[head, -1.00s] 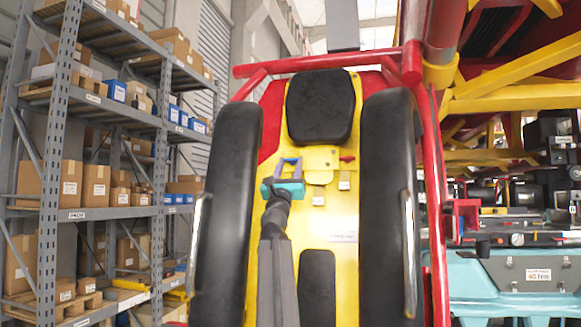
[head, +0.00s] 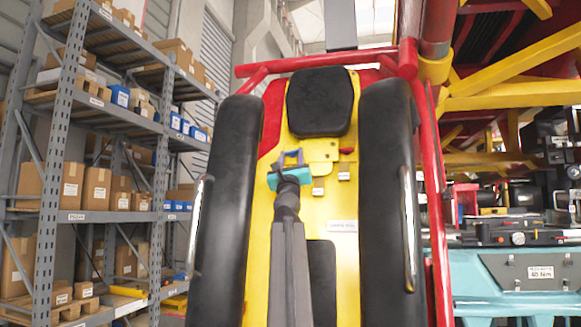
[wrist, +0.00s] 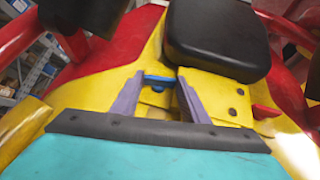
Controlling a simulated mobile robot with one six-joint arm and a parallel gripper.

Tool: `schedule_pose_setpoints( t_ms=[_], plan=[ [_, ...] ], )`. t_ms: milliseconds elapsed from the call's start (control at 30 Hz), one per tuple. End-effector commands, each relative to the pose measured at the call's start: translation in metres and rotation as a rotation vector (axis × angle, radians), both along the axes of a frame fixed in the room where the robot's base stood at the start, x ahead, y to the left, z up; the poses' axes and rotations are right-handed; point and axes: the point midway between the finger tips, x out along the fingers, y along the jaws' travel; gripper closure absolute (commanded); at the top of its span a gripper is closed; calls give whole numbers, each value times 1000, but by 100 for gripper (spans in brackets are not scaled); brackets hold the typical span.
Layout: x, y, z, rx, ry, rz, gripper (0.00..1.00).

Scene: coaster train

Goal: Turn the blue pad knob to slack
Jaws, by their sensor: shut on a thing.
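The blue pad knob (wrist: 160,79) shows as a blue bar between my fingertips in the wrist view, in front of the yellow seat back. My gripper (wrist: 160,82) has a teal body and two purple fingers, one on each side of the knob. It is shut on the knob, and the fingers hide part of it. In the head view my gripper (head: 291,156) is at the middle of the yellow panel (head: 344,205), below the black headrest (head: 320,102). The knob's setting cannot be read.
Thick black pads (head: 226,200) and (head: 387,200) flank the panel. A small red part (head: 347,150) sits right of my gripper, also in the wrist view (wrist: 265,111). Red tubing frames the seat. Grey shelving (head: 55,140) stands at left, a teal tool cabinet (head: 500,265) at right.

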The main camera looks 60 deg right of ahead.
Motion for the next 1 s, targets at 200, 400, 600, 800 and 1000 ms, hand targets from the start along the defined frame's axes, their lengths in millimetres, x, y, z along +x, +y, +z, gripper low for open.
schedule_pose_setpoints(
  t_ms=[200, 400, 600, 800, 1000],
  plan=[
    [-2, -4, -5, -10, 42, 5, 82],
    [-3, -4, -3, -25, 80, 16, 82],
    [-4, -2, 0, -43, 118, 28, 82],
    [-5, -2, 2, -58, 158, 37, 82],
    [-6, -1, 3, -74, 202, 49, 82]
  ],
)
